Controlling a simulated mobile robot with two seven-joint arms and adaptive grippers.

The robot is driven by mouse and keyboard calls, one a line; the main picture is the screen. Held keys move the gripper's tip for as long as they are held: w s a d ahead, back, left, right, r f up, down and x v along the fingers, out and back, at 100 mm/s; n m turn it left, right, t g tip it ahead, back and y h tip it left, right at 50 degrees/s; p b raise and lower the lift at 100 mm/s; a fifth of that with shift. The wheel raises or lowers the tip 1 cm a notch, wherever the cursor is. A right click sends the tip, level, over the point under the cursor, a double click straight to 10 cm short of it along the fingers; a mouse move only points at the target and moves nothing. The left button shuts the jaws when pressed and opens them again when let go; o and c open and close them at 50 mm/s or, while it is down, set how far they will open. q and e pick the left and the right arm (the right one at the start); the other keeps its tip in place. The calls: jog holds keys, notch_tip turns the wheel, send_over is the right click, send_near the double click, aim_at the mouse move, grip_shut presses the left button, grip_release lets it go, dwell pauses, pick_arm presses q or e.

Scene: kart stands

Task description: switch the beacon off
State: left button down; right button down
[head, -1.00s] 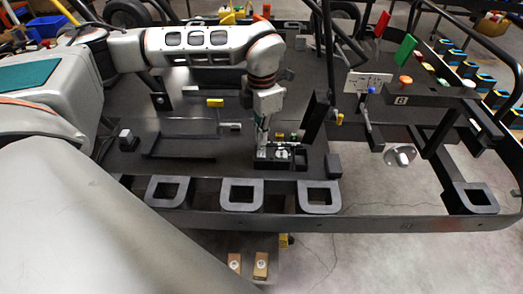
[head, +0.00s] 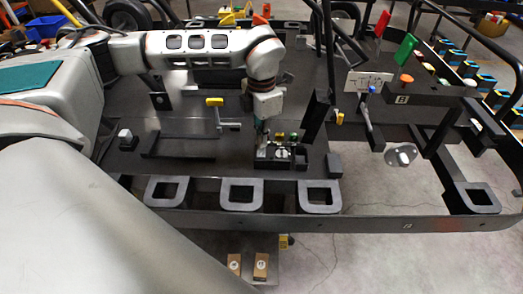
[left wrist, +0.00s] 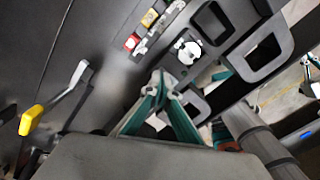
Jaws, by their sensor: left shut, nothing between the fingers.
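A small dark control box (head: 282,164) stands on the kart's deck near its front edge, with a pale round part and small green parts on top. No part can be clearly told as the beacon. My left gripper (head: 261,149) points down at the box's left end, partly covering it; contact cannot be told. In the left wrist view my left gripper (left wrist: 158,76) has its green-sided fingers together at the tips, with nothing between them. A white round part (left wrist: 188,50) on a dark plate lies just beyond the tips. A yellow part (left wrist: 150,18) and a red part (left wrist: 132,42) sit nearby.
A yellow-handled lever (head: 215,101) stands behind and left of the box. A dark upright panel (head: 315,118) rises at its right. Several square-holed brackets line the front rail (head: 380,222). Dark deck (head: 170,125) lies open to the left.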

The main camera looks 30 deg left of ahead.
pick_arm(q)
jog(key=shift+f, duration=0.5)
jog(key=shift+r, duration=0.15)
notch_tip(320, 180, up, 5)
jog(key=p, duration=0.4)
jog(key=shift+r, duration=0.95)
